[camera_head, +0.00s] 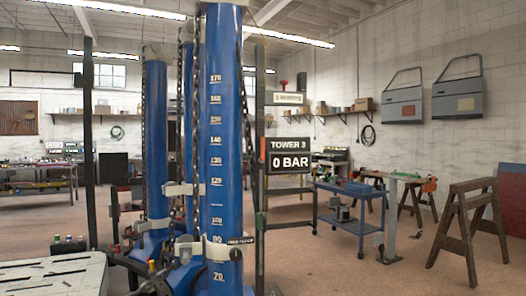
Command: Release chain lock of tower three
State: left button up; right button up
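A tall blue tower (222,130) with white height marks stands close, left of centre. A black sign (289,157) reading "TOWER 3" and "0 BAR" is just right of it. A dark chain (196,120) hangs along the tower's left side, and another chain (243,100) runs down its right side. Low on the tower are a pale collar (215,250) and a small dark knob (236,255), under a small label too small to read surely. I cannot tell which part is the chain lock or how it is set. Neither gripper is in view.
More blue towers (156,140) stand behind on the left. A pale bench platform (55,274) fills the bottom left corner. A blue cart (351,207), a wooden trestle (472,222) and a grey-green stand (391,215) are on the right. Floor is clear at lower right.

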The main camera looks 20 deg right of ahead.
aim_at(261, 159)
jog(key=i+l, duration=0.45)
jog(key=i+l+u, duration=0.1)
jog(key=i+l, duration=0.85)
jog(key=l, duration=0.15)
jog(key=i+l+u, duration=0.1)
jog(key=i+l, duration=0.75)
jog(key=l, duration=0.25)
jog(key=u, duration=0.05)
